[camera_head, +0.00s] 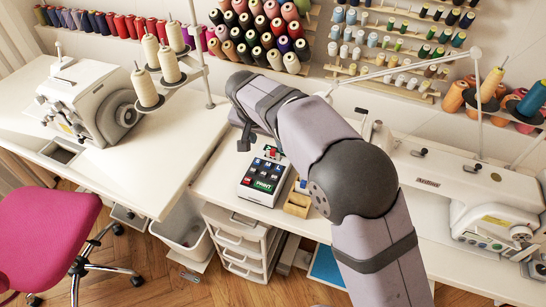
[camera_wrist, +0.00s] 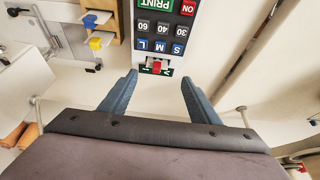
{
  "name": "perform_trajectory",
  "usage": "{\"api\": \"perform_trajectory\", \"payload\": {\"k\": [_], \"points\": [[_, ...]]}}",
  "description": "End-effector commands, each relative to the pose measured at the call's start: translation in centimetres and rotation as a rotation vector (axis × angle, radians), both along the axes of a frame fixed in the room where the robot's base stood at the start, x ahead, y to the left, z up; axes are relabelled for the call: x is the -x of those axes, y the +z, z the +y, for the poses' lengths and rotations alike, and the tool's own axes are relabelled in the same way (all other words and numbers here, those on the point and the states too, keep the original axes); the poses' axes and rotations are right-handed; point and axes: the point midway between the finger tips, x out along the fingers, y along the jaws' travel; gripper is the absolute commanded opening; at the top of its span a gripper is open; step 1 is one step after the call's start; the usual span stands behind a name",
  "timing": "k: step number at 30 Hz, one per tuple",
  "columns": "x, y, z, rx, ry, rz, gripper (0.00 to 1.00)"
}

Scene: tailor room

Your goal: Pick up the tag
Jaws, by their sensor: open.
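The label machine (camera_head: 263,177) is a pale box on the white table with dark, blue, red and green keys. In the wrist view the machine (camera_wrist: 165,20) shows keys marked PRINT, ON, sizes and numbers. At its near end is a small white piece with a red patch (camera_wrist: 157,67), flanked by green and red markings; I cannot tell for sure whether this is the tag. My gripper (camera_wrist: 159,77) is open, its two blue-grey fingers spread on either side of that end, with nothing between them that it holds. In the head view my arm partly hides the gripper.
A wooden box (camera_wrist: 97,32) with blue and yellow items stands beside the machine. Sewing machines stand left (camera_head: 90,100) and right (camera_head: 490,205) on the tables. Thread spools (camera_head: 262,25) line the wall. Bare tabletop (camera_head: 215,170) lies left of the machine in the head view.

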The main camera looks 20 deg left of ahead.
Motion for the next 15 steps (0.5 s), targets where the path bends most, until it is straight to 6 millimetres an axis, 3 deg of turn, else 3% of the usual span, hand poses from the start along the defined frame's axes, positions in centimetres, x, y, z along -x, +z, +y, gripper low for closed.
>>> {"api": "perform_trajectory", "payload": {"k": [11, 15], "points": [[-0.7, -1.6, -0.3, 0.001, -0.001, 0.001, 0.56], [-1.2, -3.1, -0.7, 0.004, -0.002, 0.003, 0.56]]}}
